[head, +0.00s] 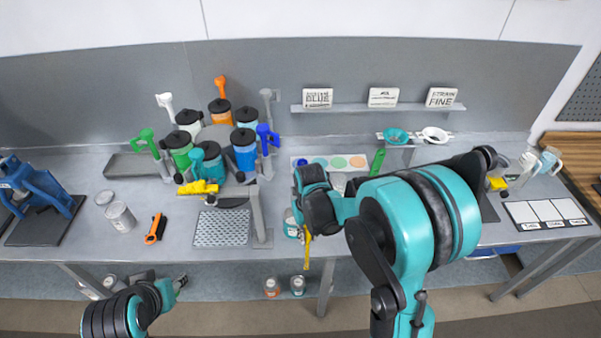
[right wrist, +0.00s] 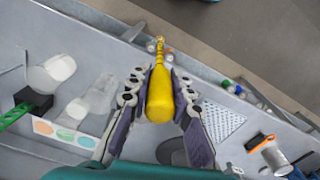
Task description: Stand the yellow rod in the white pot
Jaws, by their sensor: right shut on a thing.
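The yellow rod (right wrist: 160,95) is clamped between both fingers of my right gripper (right wrist: 160,88). In the head view, the right gripper (head: 303,228) is at the front table edge, with the yellow rod (head: 307,252) hanging down below it. A white-bodied drum with a black lid (head: 188,118) stands at the back left in a cluster. I cannot tell which is the white pot. My left gripper (head: 180,283) is low at the lower left, below the table, its fingers too small to read.
Several colored drums with handles crowd the back left, including a blue one (head: 244,158). A perforated plate (head: 222,228) and an orange brush (head: 155,229) lie in front. A post (head: 258,212) stands beside the plate. A sign shelf (head: 378,107) is on the back wall.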

